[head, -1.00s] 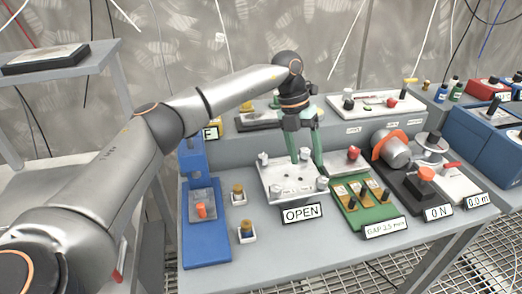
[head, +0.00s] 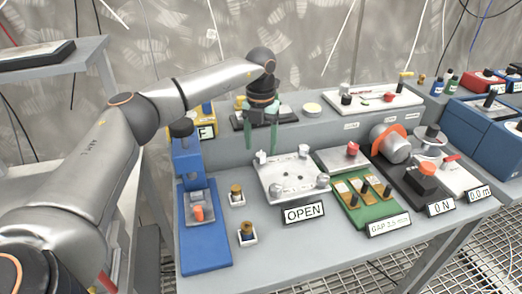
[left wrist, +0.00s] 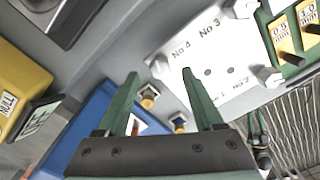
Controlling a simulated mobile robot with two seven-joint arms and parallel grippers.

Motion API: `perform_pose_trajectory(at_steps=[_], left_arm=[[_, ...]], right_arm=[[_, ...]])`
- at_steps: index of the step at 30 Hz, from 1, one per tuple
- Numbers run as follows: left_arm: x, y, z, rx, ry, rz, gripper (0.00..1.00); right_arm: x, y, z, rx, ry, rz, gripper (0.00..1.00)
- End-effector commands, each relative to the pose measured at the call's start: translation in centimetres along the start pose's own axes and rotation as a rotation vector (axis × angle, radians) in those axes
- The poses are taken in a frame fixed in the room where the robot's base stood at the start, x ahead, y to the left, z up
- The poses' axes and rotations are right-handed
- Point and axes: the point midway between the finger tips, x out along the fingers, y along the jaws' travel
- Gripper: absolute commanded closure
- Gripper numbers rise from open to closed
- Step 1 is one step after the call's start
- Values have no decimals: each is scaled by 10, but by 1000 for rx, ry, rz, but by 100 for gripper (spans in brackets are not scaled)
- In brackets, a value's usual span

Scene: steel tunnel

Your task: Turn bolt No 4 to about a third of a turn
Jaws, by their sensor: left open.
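The white bolt plate (head: 287,173) lies on the bench with pale bolts at its corners. Bolt No 4 (head: 262,157) is at its back left corner. In the left wrist view, bolt No 4 (left wrist: 160,66) stands beside the "No 4" print, and it appears between the fingertips. My left gripper (head: 261,149) has green fingers, spread apart and empty, pointing down just above that corner. It also shows in the left wrist view (left wrist: 160,72). Its height above the bolt is hard to judge. The bolt by No 1 is hidden by a finger in the left wrist view.
An "OPEN" sign (head: 303,212) stands in front of the plate. Two brass knobs (head: 237,195) and a blue press (head: 205,240) are to its left. A green gauge block (head: 366,207) is to its right. A raised shelf (head: 310,128) runs behind.

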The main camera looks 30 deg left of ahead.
Motion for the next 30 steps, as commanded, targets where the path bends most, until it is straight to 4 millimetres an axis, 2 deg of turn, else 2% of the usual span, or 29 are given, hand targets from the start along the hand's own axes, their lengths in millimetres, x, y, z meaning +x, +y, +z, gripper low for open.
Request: perform_pose_trajectory(at_steps=[3, 6, 16, 30], left_arm=[[15, 0, 0, 0, 1, 1, 31], [21, 0, 0, 0, 1, 1, 31], [23, 0, 0, 0, 0, 0, 32], [23, 0, 0, 0, -1, 0, 85]], right_arm=[[1, -1, 0, -1, 1, -2, 50], [1, -1, -1, -1, 1, -2, 50], [1, 0, -1, -1, 2, -1, 50], [1, 2, -2, -1, 3, 4, 50]])
